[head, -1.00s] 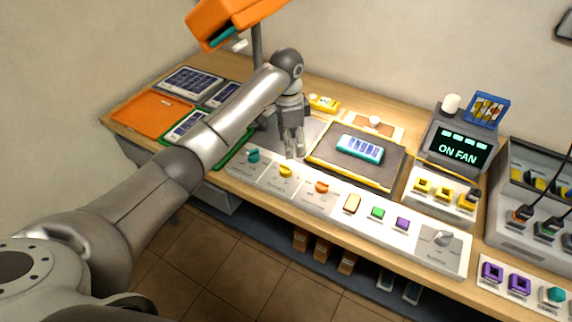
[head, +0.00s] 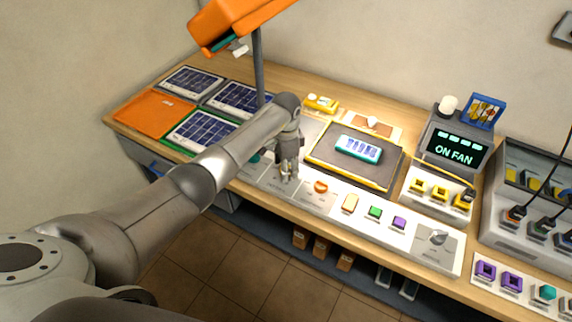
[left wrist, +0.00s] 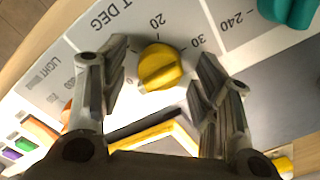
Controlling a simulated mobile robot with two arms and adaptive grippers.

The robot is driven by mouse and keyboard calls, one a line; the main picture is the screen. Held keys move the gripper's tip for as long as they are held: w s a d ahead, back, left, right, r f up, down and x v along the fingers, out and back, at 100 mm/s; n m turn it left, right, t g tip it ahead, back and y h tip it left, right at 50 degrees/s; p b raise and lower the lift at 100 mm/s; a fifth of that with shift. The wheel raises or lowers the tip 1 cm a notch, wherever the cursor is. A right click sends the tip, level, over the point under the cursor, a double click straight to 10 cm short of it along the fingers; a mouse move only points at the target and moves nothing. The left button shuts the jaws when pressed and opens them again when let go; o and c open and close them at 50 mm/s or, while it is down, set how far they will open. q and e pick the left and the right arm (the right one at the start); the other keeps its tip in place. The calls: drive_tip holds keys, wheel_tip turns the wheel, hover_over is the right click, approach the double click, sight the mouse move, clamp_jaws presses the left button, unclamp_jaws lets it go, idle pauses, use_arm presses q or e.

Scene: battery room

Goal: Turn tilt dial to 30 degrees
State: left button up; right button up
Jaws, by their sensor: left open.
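The yellow tilt dial (left wrist: 161,67) sits on a white panel (left wrist: 225,18) with printed marks including 20 and 30 and part of the label "DEG". Its raised ridge runs slantwise; I cannot tell exactly which mark it points to. My left gripper (left wrist: 160,85) is open, with one finger on each side of the dial and visible gaps to it. In the head view my left gripper (head: 287,172) is over the front panel and hides most of the yellow dial. My right gripper is not in view.
A teal dial (left wrist: 290,10) and an orange dial (head: 320,187) flank the yellow one. Coloured buttons (head: 375,212) and a grey knob (head: 438,237) lie to the right. A dark framed plate (head: 325,155) carries a teal-edged panel (head: 359,148). A lamp post (head: 258,70) stands behind my arm.

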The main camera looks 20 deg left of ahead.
use_arm(q)
drive_tip(key=c, duration=1.1)
drive_tip(key=shift+o, duration=0.2)
